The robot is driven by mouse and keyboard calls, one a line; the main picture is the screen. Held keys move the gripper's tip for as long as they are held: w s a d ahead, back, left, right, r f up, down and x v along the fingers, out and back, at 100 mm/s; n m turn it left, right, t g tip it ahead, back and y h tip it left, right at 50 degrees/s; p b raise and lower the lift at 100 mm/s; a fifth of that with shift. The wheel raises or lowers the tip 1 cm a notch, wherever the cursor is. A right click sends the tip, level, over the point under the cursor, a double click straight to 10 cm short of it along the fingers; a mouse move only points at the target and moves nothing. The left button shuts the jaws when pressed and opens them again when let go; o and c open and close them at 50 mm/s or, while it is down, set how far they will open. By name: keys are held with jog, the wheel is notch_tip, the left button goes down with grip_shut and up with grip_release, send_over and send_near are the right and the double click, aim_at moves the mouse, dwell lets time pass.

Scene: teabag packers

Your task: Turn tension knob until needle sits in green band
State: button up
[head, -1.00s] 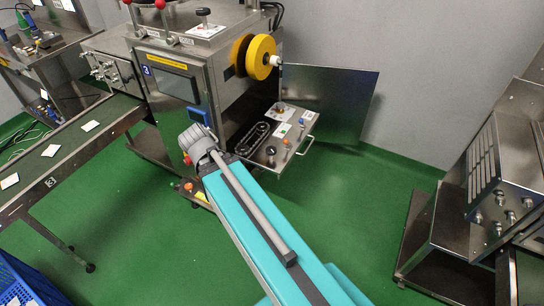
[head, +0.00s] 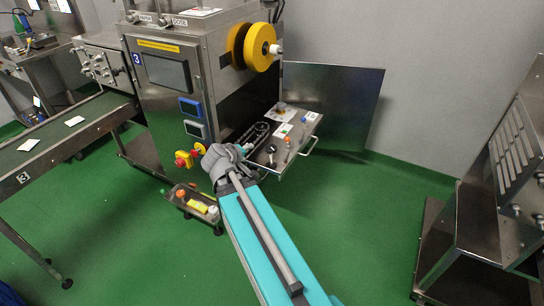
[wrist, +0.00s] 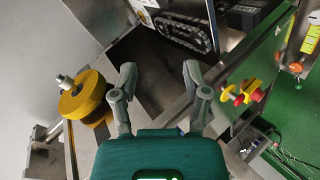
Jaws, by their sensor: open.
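The machine (head: 215,75) has a pulled-out metal panel (head: 303,133) on its right side. The panel carries a black knob (head: 271,149), a small orange knob (head: 286,141), a chain drive (head: 254,133) and white labels. I cannot tell which knob sets the tension. No needle or green band can be made out. My gripper (wrist: 158,72) is open and empty, fingers apart. In the head view my arm reaches to the panel's near left, and the wrist hides most of the gripper. The wrist view shows the chain drive (wrist: 182,25) beyond the fingers.
A yellow roll (head: 262,47) sticks out above the panel. Red and yellow stop buttons (head: 187,158) and a small box of coloured items (head: 192,205) are left of my arm. A metal door (head: 335,105) stands behind the panel. Green floor (head: 340,215) is free on the right.

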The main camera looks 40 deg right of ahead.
jog(key=w+d+f+n+t+h+b, duration=0.1)
jog(key=d+f+n+t+h+b, duration=0.15)
jog(key=d+f+b, duration=0.6)
jog(key=n+t+h+b, duration=0.2)
jog(key=n+t+b, duration=0.15)
jog(key=b, duration=1.05)
send_near(272, 145)
jog(key=v, duration=0.3)
jog(key=shift+a+f+n+y, duration=0.15)
jog(key=shift+a+n+y, duration=0.1)
jog(key=shift+n, duration=0.15)
jog(key=shift+d, duration=0.2)
jog(key=x, duration=1.3)
jog(key=shift+w+d+f, duration=0.1)
jog(key=shift+d, duration=0.1)
grip_shut()
